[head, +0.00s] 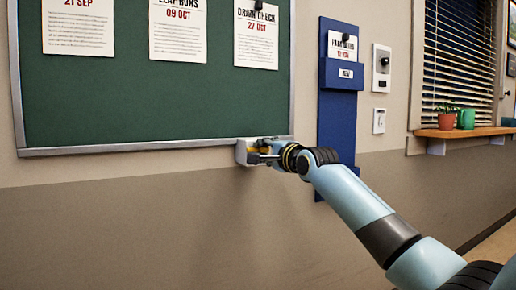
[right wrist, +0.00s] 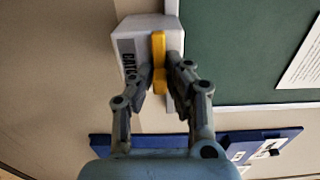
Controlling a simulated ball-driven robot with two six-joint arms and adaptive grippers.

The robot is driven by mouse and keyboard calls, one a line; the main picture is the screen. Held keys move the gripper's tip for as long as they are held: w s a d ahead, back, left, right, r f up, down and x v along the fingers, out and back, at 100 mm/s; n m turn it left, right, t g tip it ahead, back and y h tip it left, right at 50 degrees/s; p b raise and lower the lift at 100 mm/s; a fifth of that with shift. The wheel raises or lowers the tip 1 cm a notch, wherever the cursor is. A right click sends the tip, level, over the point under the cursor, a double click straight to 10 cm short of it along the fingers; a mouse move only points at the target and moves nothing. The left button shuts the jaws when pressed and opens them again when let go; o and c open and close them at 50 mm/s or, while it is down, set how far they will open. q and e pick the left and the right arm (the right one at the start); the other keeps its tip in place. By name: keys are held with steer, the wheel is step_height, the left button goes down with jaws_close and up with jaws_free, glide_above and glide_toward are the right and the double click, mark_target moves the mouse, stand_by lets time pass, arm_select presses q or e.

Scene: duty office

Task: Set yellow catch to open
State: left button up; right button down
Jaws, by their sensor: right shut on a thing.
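The yellow catch (right wrist: 159,48) is a narrow bar on a pale box (right wrist: 139,28) fixed to the wall. The box has a grey label reading "CATC", its end hidden behind a finger. My right gripper (right wrist: 160,82) is shut on the yellow catch, one finger on each side of its near part. In the head view the box (head: 242,153) sits at the lower right corner of the green board, and my right gripper (head: 266,156) covers much of the yellow catch. The catch's set position cannot be read. My left gripper is not in view.
The green notice board (head: 120,110) with pinned sheets hangs above and left of the box. A blue wall holder (head: 340,120) stands close on the right. Switch panels (head: 381,68) and a wooden shelf (head: 470,132) are farther right. The wall below is clear.

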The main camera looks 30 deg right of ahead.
steer(key=shift+d+f, duration=0.1)
steer(key=c, duration=1.8)
jaws_free()
steer(key=o, duration=0.5)
steer(key=shift+d, duration=0.2)
steer(key=shift+c, duration=0.2)
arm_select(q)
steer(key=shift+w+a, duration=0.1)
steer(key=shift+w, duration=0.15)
arm_select(e)
steer(key=s, duration=1.2)
steer(key=shift+a, duration=0.1)
